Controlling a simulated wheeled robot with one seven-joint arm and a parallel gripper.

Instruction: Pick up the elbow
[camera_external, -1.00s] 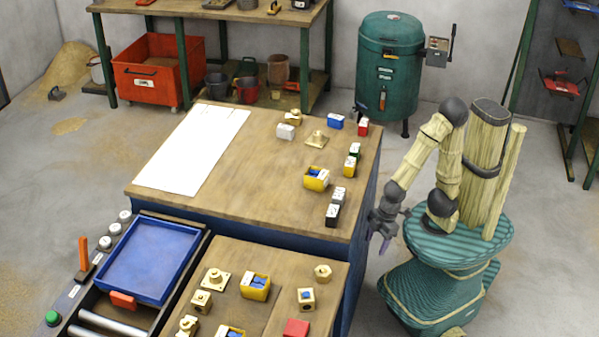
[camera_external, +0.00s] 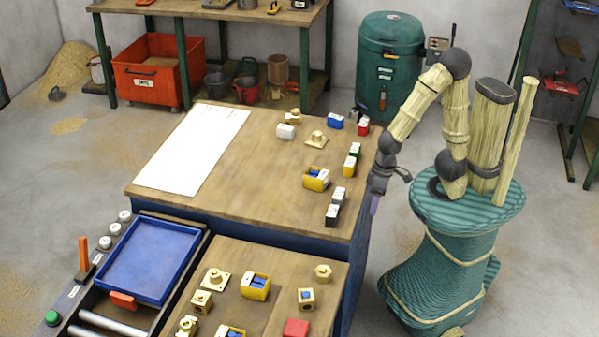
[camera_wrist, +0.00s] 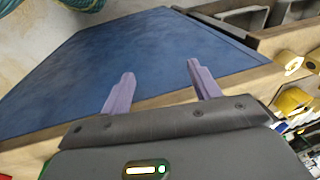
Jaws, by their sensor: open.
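Several brass fittings stand on the two wooden worktops, too small to name surely. A bent-looking brass piece (camera_external: 292,117) lies at the back of the larger table, and another brass piece (camera_external: 187,325) is at the front edge of the nearer one; either may be the elbow. My gripper (camera_external: 375,205) hangs beside the larger table's right edge, apart from all fittings. In the wrist view its two purple fingers (camera_wrist: 160,72) are spread and empty in front of a blue panel (camera_wrist: 120,55). No fitting is clearly recognisable there.
Yellow (camera_external: 316,179), white, blue and red small boxes line the larger table's right side. A white sheet (camera_external: 190,150) covers its left part. A blue tray (camera_external: 150,260) lies on the roller stand. A green drum (camera_external: 388,60) stands behind.

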